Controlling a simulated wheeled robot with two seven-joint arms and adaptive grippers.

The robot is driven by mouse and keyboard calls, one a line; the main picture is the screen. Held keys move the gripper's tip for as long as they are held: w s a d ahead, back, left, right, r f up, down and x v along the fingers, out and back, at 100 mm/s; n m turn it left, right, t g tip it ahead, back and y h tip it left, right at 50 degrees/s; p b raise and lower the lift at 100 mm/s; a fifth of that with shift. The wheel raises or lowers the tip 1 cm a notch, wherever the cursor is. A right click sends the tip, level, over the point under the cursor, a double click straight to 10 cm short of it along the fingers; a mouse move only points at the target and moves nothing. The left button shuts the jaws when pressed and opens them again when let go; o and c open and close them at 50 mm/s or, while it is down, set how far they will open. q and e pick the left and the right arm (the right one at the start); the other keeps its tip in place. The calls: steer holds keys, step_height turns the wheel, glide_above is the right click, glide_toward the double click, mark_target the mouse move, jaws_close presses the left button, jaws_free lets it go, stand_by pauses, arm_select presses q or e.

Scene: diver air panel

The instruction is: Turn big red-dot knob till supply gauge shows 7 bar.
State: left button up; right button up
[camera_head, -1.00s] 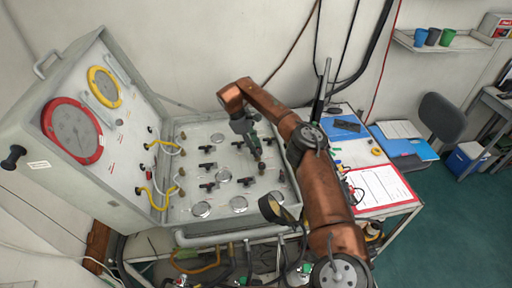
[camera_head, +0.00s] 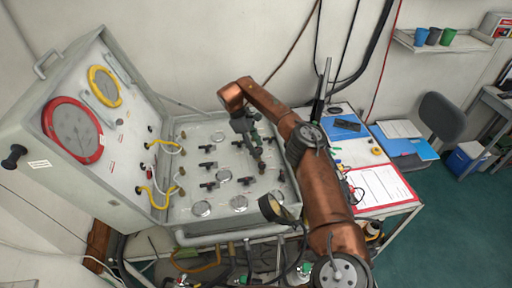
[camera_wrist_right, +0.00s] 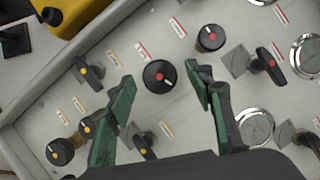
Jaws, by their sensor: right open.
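The big black knob with a red dot (camera_wrist_right: 160,76) is on the panel in the right wrist view, with a short white mark beside its dot. My right gripper (camera_wrist_right: 163,94) is open above the panel. Its green-padded fingers stand to either side of the knob in the picture, and I see no contact. In the head view this gripper (camera_head: 254,142) hangs over the right part of the panel. A large red-rimmed gauge (camera_head: 73,130) and a yellow-rimmed gauge (camera_head: 104,87) are in the raised lid. Their readings and labels are too small to read. My left gripper is out of view.
A smaller red-dot knob (camera_wrist_right: 210,38) is near the big one. The desk (camera_head: 405,207) stands at right.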

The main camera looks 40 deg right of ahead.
steer(key=v, duration=1.2)
steer(key=shift+f, duration=0.1)
stand_by(0.7)
